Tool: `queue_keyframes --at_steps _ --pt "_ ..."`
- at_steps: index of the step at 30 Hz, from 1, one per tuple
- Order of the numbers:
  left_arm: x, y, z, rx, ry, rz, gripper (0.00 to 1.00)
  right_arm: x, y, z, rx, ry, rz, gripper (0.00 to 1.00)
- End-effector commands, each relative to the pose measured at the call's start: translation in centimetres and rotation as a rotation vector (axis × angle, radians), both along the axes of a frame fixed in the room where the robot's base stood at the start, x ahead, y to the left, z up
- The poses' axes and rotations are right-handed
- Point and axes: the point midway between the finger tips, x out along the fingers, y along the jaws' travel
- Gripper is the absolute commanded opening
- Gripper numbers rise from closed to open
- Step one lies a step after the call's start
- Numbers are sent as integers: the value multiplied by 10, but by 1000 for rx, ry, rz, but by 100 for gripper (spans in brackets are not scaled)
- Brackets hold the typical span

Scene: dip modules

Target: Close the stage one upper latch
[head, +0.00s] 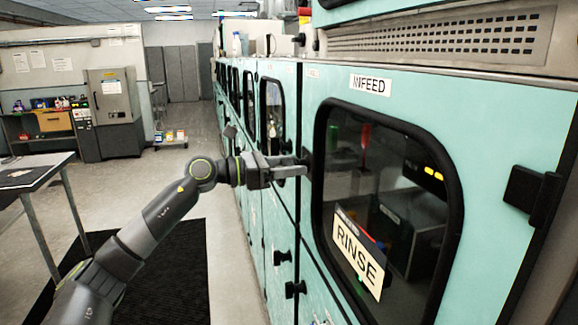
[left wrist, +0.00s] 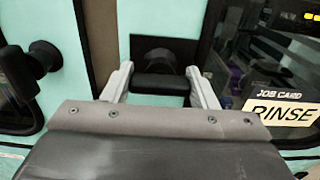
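In the left wrist view a black latch (left wrist: 160,82) with a wide handle sits on a dark plate, on the strip between two door windows. My left gripper (left wrist: 159,70) is open, with one finger on each side of this latch. I cannot tell whether the fingers touch it. In the head view my left gripper (head: 295,166) reaches the machine front at the left edge of the window under the INFEED label (head: 370,85). It largely hides the latch there. My right gripper is not in view.
The teal machine front (head: 480,100) runs back along the right. Black knobs (head: 295,289) sit lower on it, and another black latch (head: 532,190) is at the far right. A RINSE card (head: 359,254) shows at the window. A table (head: 35,172) stands at left; the aisle is clear.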

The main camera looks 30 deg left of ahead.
Motion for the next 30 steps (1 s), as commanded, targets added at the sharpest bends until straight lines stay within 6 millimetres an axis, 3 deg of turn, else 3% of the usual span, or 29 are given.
queue_keyframes --at_steps 2,14,30 --pt "0 0 0 0 0 0 30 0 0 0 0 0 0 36" --pt "0 1 1 -59 51 1 30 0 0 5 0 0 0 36" --pt "0 1 4 -410 349 0 30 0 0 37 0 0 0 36"
